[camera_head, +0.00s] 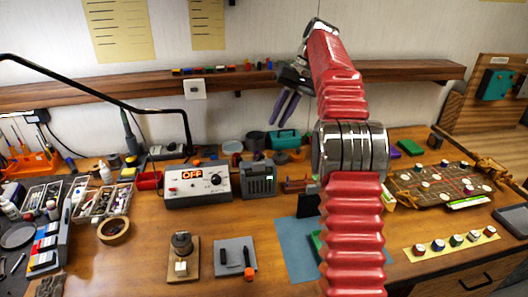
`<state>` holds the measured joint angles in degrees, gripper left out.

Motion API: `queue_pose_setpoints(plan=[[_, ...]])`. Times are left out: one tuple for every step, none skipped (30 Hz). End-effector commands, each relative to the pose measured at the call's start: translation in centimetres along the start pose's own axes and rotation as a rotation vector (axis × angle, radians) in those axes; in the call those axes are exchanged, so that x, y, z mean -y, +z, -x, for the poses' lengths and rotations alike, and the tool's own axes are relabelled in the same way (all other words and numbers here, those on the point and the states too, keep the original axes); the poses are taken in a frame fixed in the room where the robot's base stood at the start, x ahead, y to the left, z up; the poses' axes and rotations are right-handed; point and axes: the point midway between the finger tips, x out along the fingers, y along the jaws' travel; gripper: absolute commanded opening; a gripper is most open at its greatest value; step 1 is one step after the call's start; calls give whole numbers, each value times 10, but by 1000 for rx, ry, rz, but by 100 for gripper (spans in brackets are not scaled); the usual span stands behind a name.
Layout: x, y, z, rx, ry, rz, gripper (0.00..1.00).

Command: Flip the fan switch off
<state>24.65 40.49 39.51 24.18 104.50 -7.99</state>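My gripper (278,122) is raised in front of the wall, near the shelf, its two purple-grey fingers pointing down. A narrow gap shows between the fingers, and nothing is seen between them. A white wall switch (195,89) is on the wall, left of my gripper and apart from it; its lever position is too small to read. A grey-white control box (197,187) on the bench has a black dial, small controls and a lit "OFF" sign. A dark grey ribbed box (258,180) with a small green light stands beside it. No fan label is readable.
A wooden shelf (400,71) with small coloured blocks crosses the wall. A black lamp arm (90,92) reaches in from the left. A grey plate (236,262) with black parts lies at the front. A racetrack model (440,187) stands at right. The wooden bench (135,255) has bare patches.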

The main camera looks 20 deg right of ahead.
Motion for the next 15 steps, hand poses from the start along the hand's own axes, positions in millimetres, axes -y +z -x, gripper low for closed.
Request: queue_pose_setpoints(plan=[[0, 0, -3, 0, 0, 0, 16], [0, 0, -5, 1, 0, 0, 16], [0, 0, -8, 2, 0, -1, 16], [0, 0, -11, 2, 0, -1, 16], [0, 0, -13, 1, 0, -1, 16], [0, 1, -16, 2, 0, -1, 16], [0, 1, -19, 2, 0, -1, 16], [0, 1, -21, 1, 1, -1, 16], [0, 1, -26, 2, 0, -1, 16], [0, 1, -29, 2, 0, 0, 16], [0, 0, -32, 1, 0, 0, 16], [0, 1, -36, 2, 0, 0, 16], [0, 1, -39, 2, 0, 0, 16], [0, 1, -43, 2, 0, -1, 16], [0, 1, -47, 2, 1, 0, 16]])
